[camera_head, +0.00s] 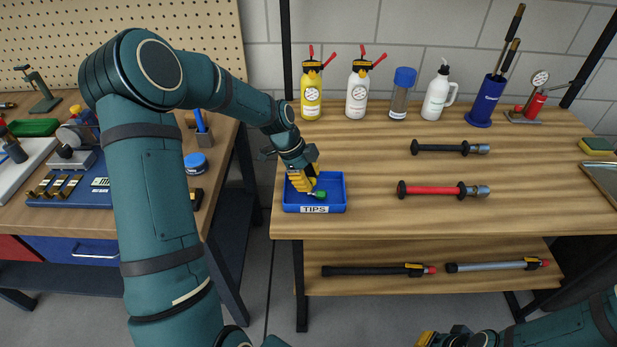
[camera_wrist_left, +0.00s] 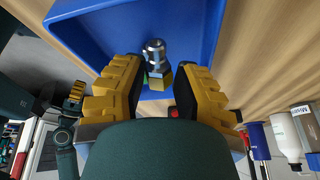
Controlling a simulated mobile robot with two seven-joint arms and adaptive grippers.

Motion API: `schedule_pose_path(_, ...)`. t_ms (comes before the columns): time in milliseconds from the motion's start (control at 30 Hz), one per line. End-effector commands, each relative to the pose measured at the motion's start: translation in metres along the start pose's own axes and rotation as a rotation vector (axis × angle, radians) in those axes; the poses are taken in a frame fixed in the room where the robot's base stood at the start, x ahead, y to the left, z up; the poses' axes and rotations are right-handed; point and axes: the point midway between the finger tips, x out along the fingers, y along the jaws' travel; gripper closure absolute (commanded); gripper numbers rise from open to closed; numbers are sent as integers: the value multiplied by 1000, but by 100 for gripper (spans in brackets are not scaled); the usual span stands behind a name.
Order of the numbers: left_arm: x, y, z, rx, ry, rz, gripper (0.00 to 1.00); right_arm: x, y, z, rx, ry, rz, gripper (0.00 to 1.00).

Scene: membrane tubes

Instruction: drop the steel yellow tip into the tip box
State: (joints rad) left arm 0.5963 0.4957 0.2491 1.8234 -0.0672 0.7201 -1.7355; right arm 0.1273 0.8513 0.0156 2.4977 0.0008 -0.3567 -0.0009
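The blue tip box (camera_head: 335,208), labelled TIPS, sits at the left front corner of the wooden table. My left gripper (camera_head: 311,188) points down into it. In the wrist view my left gripper (camera_wrist_left: 158,68) has its two yellow fingers apart. The steel yellow tip (camera_wrist_left: 155,50) shows in the gap, with clear space on both sides. I cannot tell whether it rests on the floor of the box. A green piece (camera_head: 319,195) lies in the box beside the fingers. My right gripper (camera_head: 427,339) shows only partly at the bottom edge.
A black tube (camera_head: 440,148) and a red tube (camera_head: 430,189) lie on the table. Two spray bottles (camera_head: 311,92) (camera_head: 357,92) stand behind the box. More tubes lie on the lower shelf (camera_head: 400,284). The table middle is otherwise clear.

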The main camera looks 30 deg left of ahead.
Motion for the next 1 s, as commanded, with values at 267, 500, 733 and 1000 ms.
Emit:
schedule_pose_path(267, 0, 0, 0, 0, 0, 0, 44, 0, 0, 0, 0, 0, 0, 100)
schedule_pose_path(500, -11, 0, 0, -1, -1, -1, 44, 0, 0, 0, 0, 0, 0, 100)
schedule_pose_path(733, -54, -1, 0, -2, -2, -5, 44, 0, 0, 0, 0, 0, 0, 100)
schedule_pose_path(1000, -102, 0, 0, 0, -1, -3, 44, 0, 0, 0, 0, 0, 0, 100)
